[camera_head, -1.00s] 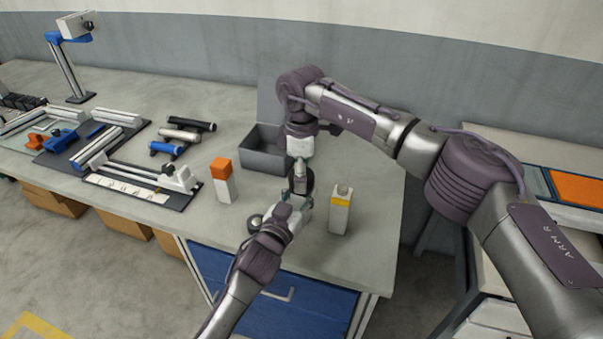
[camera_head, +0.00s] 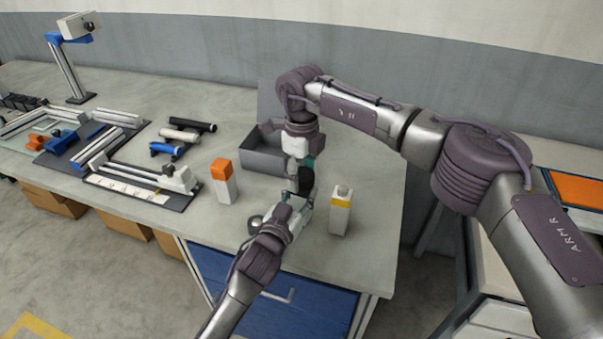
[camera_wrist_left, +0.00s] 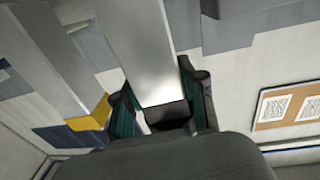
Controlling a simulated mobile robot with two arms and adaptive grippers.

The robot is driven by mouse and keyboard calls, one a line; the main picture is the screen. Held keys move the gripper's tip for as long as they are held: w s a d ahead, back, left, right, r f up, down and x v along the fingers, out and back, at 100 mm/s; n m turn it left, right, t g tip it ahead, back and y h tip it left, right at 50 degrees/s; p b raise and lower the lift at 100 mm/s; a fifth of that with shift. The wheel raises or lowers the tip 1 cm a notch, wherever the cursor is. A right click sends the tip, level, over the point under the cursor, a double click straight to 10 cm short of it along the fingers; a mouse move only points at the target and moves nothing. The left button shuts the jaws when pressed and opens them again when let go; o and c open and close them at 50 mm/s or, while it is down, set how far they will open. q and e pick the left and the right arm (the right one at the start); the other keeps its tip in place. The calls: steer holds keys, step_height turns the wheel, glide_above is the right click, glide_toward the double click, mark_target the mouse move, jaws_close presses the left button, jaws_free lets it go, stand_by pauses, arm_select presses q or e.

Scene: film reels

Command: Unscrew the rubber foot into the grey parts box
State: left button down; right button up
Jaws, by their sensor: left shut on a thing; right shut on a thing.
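A dark piece (camera_head: 305,180), which looks like the rubber foot, sits between my two grippers in the head view. My right gripper (camera_head: 308,163) comes from above, with its fingers shut at the top of this piece. My left gripper (camera_head: 304,200) is just below it and shut. In the left wrist view, my left gripper (camera_wrist_left: 160,105) has its teal fingers on both sides of a silver part (camera_wrist_left: 150,50) with a black end (camera_wrist_left: 168,115). The exact contact and the thread are hidden. The grey parts box (camera_head: 265,160) stands open behind, left of the right gripper; its inside is partly hidden.
A white bottle with a yellow band (camera_head: 340,215) stands close right of the grippers; an orange-capped bottle (camera_head: 223,182) stands left. A small round grey thing (camera_head: 255,223) is beside my left wrist. Tubes (camera_head: 180,135) and a rail fixture (camera_head: 150,185) lie further left.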

steer(key=n, duration=1.5)
steer(key=shift+r+n, duration=0.1)
steer(key=shift+n, duration=0.2)
steer(key=n, duration=0.5)
steer(key=shift+r, duration=0.25)
steer(key=shift+r, duration=0.85)
